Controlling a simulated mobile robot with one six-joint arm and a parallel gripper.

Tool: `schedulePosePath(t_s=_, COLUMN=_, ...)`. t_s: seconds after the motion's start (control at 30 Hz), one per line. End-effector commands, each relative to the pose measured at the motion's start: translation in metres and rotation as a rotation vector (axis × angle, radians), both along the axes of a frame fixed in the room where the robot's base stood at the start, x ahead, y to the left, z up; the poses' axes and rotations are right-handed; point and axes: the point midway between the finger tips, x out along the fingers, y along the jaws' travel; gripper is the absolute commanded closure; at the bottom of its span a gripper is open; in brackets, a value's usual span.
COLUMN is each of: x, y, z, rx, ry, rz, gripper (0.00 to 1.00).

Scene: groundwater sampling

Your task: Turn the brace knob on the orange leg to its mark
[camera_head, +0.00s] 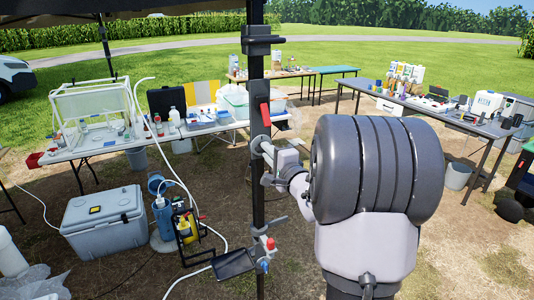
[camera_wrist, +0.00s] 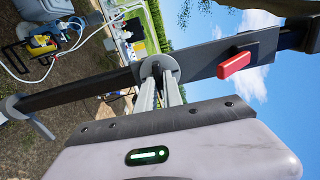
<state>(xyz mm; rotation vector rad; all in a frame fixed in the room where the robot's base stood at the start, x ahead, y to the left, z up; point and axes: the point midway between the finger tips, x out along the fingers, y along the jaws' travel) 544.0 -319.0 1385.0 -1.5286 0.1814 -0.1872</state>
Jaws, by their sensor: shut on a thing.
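A dark upright leg (camera_head: 259,200) stands in the middle of the head view and crosses the wrist view (camera_wrist: 85,92) at a slant. Its visible surface is black rather than orange, with a red lever (camera_head: 265,114) that also shows in the wrist view (camera_wrist: 234,65). A grey round brace knob (camera_wrist: 160,66) sits on the leg below the lever. My gripper (camera_wrist: 162,82) is shut on the knob, its pale fingers reaching it from the near side. In the head view my gripper (camera_head: 266,150) meets the leg. The fingers partly hide the knob, and I cannot make out a mark.
Lower on the leg is a fitting with a red knob (camera_head: 270,243) and a dark plate (camera_head: 234,263). A grey cooler (camera_head: 104,222) and a yellow pump (camera_head: 187,229) with white hoses stand left. Loaded tables (camera_head: 455,122) stand behind. Bare ground lies between.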

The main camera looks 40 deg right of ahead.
Motion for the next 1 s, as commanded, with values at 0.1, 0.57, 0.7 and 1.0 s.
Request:
schedulePosePath(t_s=0.1, x=0.0000, y=0.0001, z=-0.0001, rx=0.000, ry=0.000, rz=0.000, gripper=1.00)
schedulePosePath(t_s=0.57, x=0.0010, y=-0.0003, z=0.0064, rx=0.680, ry=-0.158, rz=0.001, gripper=1.00)
schedulePosePath(t_s=0.7, x=0.0008, y=-0.0001, z=0.0064, rx=0.718, ry=-0.167, rz=0.000, gripper=1.00)
schedulePosePath(t_s=1.0, x=-0.0003, y=0.0002, z=0.0000, rx=0.745, ry=-0.180, rz=0.000, gripper=1.00)
